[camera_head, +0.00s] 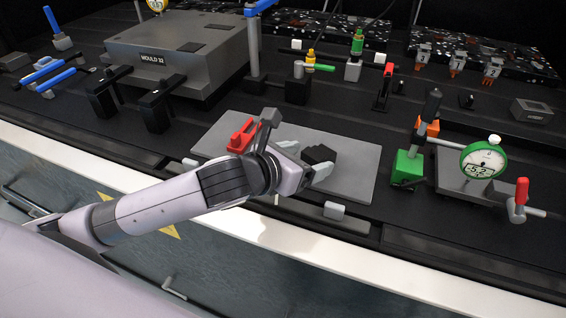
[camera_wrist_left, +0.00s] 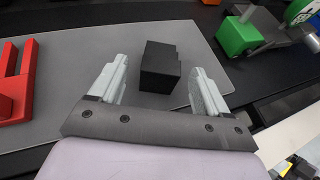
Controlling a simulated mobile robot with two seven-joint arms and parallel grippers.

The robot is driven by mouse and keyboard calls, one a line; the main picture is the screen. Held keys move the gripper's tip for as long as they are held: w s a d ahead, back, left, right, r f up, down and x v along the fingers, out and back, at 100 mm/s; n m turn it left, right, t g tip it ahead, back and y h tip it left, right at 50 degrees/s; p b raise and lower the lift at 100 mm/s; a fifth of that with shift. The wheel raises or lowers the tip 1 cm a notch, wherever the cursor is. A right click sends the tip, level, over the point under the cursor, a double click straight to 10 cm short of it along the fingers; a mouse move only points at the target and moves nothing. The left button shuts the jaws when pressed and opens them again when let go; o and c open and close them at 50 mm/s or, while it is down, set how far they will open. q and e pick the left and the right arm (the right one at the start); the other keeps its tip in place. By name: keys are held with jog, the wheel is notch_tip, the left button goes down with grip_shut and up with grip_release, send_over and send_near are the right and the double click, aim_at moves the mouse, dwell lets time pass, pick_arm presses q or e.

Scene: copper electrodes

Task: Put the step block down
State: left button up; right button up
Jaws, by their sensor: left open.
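The black step block (camera_head: 320,155) sits on the grey plate (camera_head: 352,178) in the head view. In the left wrist view the step block (camera_wrist_left: 160,66) appears upright on the grey plate (camera_wrist_left: 75,50). My left gripper (camera_head: 305,158) is open, with one finger on each side of the block. In the left wrist view, gaps show between the block and both fingers of my left gripper (camera_wrist_left: 157,70). The block's lower side is partly hidden by the fingers in the head view. My right gripper is not in view.
A red slotted block (camera_head: 240,136) lies on the plate's left part, behind my left forearm. A large grey mould (camera_head: 175,50) is at the back left. The plate's right end is clear.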

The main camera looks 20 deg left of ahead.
pick_arm(q)
jog(key=v, duration=0.7)
jog(key=shift+s+a+r, duration=0.1)
jog(key=shift+s+a, duration=0.05)
jog(key=shift+s, duration=0.15)
